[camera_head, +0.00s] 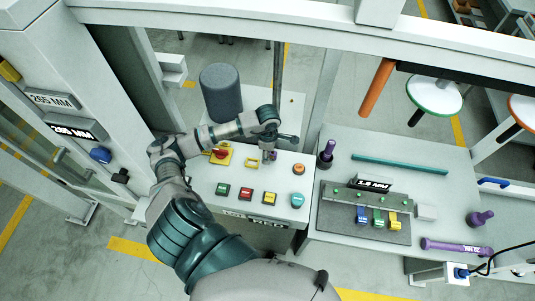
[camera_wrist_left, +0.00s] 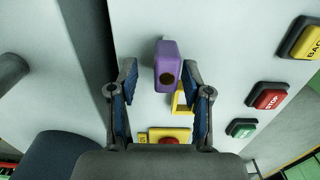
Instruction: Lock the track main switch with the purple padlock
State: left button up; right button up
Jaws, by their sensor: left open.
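The purple padlock (camera_wrist_left: 168,66) shows in the left wrist view between and just past my fingertips, its dark keyhole end facing the camera. Only a small purple bit of it (camera_head: 270,156) shows in the head view. My left gripper (camera_head: 267,149) is open above the panel, with one finger on each side of the padlock in the wrist view; I see no clear contact. A red knob on a yellow plate, apparently the main switch (camera_head: 221,153), sits left of the gripper and low in the wrist view (camera_wrist_left: 170,140). A hollow yellow frame (camera_head: 252,163) lies between them. My right gripper is not in view.
Green, red, yellow and teal buttons (camera_head: 246,194) line the panel's front, with an orange one (camera_head: 299,169) further right. A grey cylinder (camera_head: 221,92) stands behind. On the right, a table (camera_head: 340,246) holds a dark rack (camera_head: 364,211), a teal rod (camera_head: 400,164) and purple-handled items (camera_head: 456,246).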

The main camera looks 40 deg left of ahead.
pick_arm(q)
jog(key=shift+d+f, duration=0.3)
jog(key=shift+f, duration=0.05)
jog(key=shift+d+f, duration=0.15)
jog(key=shift+d, duration=0.05)
jog(key=shift+w+d, duration=0.1)
jog(key=shift+d, duration=0.2)
jog(key=shift+c, duration=1.2)
jog(key=shift+a+f, duration=0.1)
jog(key=shift+a, duration=0.25)
grip_shut()
jog(key=shift+a, duration=0.1)
grip_release()
jog(key=shift+a, duration=0.1)
jog(key=shift+o, duration=1.1)
jog(key=shift+d, duration=0.3)
jog(key=shift+r, duration=0.3)
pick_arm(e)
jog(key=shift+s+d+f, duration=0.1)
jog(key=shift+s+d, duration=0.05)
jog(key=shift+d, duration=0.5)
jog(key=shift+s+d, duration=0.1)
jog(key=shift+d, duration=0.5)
pick_arm(q)
jog(key=shift+a, duration=0.1)
jog(key=shift+c, duration=0.2)
